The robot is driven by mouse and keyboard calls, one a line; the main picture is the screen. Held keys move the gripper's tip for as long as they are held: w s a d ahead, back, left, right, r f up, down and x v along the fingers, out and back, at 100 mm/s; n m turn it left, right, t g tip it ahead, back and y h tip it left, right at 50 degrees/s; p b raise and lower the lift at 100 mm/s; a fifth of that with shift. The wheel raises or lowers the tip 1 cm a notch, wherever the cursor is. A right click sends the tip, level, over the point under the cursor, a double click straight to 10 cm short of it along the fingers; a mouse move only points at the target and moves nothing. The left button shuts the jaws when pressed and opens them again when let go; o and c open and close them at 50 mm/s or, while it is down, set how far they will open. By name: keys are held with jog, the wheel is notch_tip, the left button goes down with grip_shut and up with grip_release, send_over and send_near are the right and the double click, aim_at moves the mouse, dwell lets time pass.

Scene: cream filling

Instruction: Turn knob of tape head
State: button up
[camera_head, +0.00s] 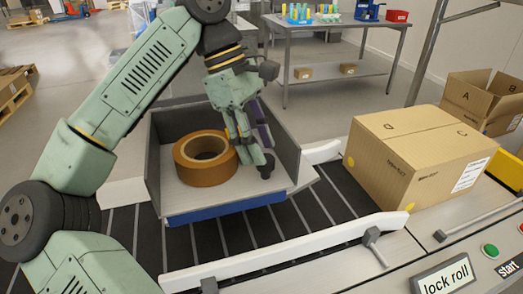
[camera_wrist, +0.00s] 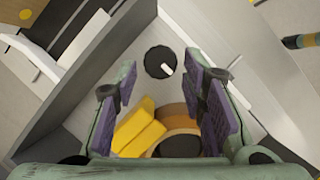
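The tape head is a grey open-topped box (camera_head: 170,212) with a blue lower front edge, and a brown tape roll (camera_head: 196,172) lies inside it. A round black knob (camera_wrist: 160,62) with a white pointer sits on the box's light floor in the wrist view; in the head view a dark round piece (camera_head: 267,168) by the fingers appears to be this knob. My gripper (camera_head: 258,145) reaches down into the box, right of the roll. In the wrist view its purple-padded fingers (camera_wrist: 160,75) are apart and empty, with the knob showing in the gap near their tips. I cannot tell whether they touch it.
A closed cardboard box (camera_head: 410,155) stands right of the tape head on the roller conveyor (camera_head: 330,200). A "lock roll" label (camera_head: 445,277) and green button (camera_head: 490,251) are at front right. The box's walls rise close around my gripper. A yellow part (camera_wrist: 138,128) lies beside the roll.

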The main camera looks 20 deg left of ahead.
jog(key=shift+v, duration=2.6)
